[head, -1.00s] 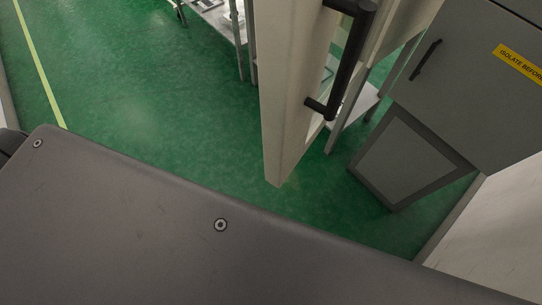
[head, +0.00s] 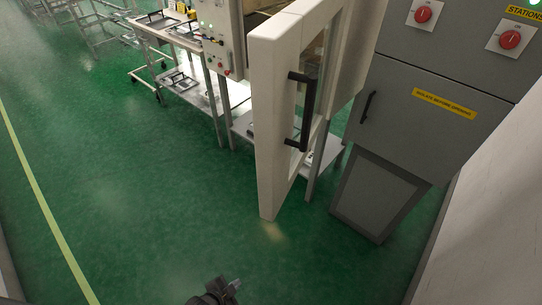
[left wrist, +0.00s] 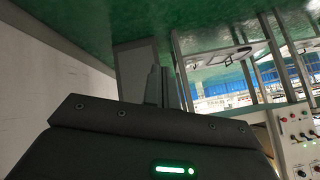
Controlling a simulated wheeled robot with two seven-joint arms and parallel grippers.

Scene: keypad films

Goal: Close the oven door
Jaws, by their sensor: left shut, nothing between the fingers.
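The oven door (head: 286,110) stands swung open in the middle of the head view, its pale edge towards me. A black bar handle (head: 304,112) is on its right-hand face. The oven body (head: 352,45) is behind it, partly hidden by the door. My left gripper (head: 232,287) is at the bottom of the head view, shut and empty, well short of the door and apart from it. Its fingers (left wrist: 160,88) also show in the left wrist view. My right gripper is not in view.
A grey cabinet (head: 440,125) with red knobs stands right of the oven, beside a pale wall (head: 490,210). A control box (head: 218,45) and a trolley (head: 180,85) stand left of the door. The green floor (head: 120,190) is clear at left and in front.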

